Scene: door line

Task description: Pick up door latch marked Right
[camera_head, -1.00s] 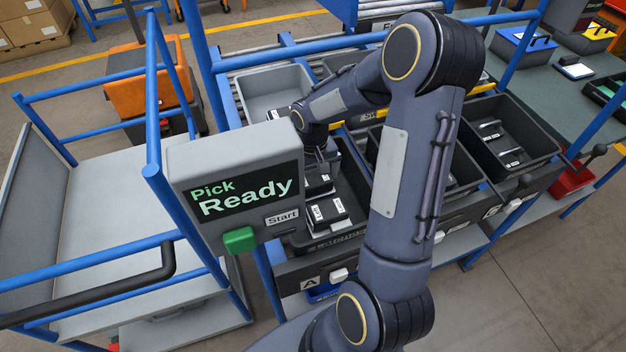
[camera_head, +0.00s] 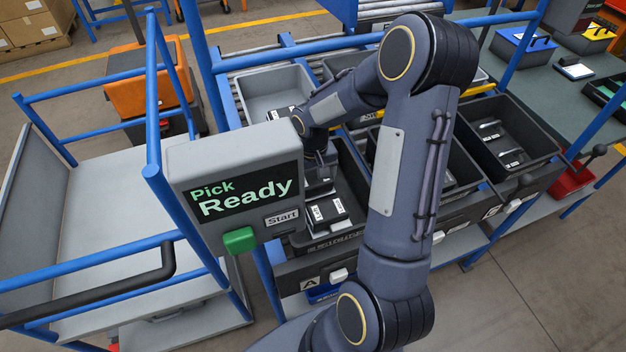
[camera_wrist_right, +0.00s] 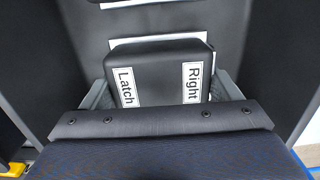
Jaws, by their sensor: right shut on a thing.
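In the right wrist view a black latch box (camera_wrist_right: 160,72) carries two white labels, "Latch" on the left and "Right" on the right. My right gripper (camera_wrist_right: 163,92) has a grey finger on each side of it and is shut on it. In the head view my right gripper (camera_head: 319,182) reaches down into the black bin (camera_head: 335,242) behind the Pick Ready panel. The held latch is mostly hidden there by the gripper and panel. Other black parts with white labels (camera_head: 328,211) lie in the same bin, nearer the front. My left gripper is not in view.
The Pick Ready panel (camera_head: 235,190), with a green button, stands just left of my right arm. Blue rails (camera_head: 153,110) frame a grey cart (camera_head: 100,215) at the left. A grey bin (camera_head: 272,92) is behind; another black bin (camera_head: 508,135) is at right.

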